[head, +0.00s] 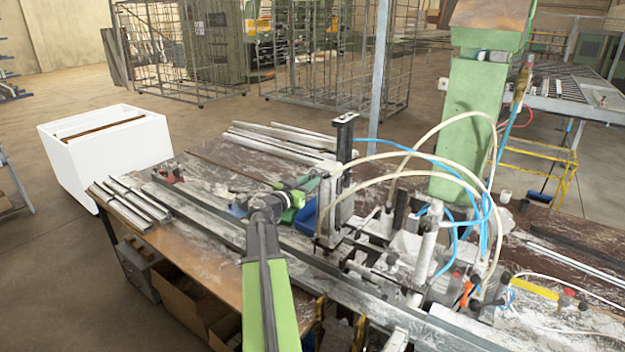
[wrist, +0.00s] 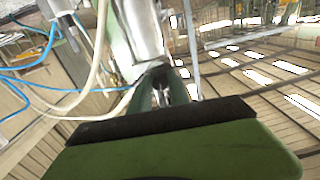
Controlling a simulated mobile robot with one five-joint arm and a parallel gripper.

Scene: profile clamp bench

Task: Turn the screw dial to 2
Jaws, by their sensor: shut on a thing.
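My gripper (head: 314,182) reaches to the upright clamp post (head: 345,160) on the bench. In the wrist view the fingers of my gripper (wrist: 168,88) close in on a small dark part, the screw dial (wrist: 157,70), at the foot of a pale metal column (wrist: 138,30). The fingers cover most of the dial, and no numbers or marks on it can be read. In the head view the dial is hidden or too small to make out.
The bench (head: 215,180) is dusty and holds metal profiles (head: 130,203) at the left. White and blue hoses (head: 487,215) loop at the right, near a green column (head: 465,125). A white box (head: 105,150) stands left.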

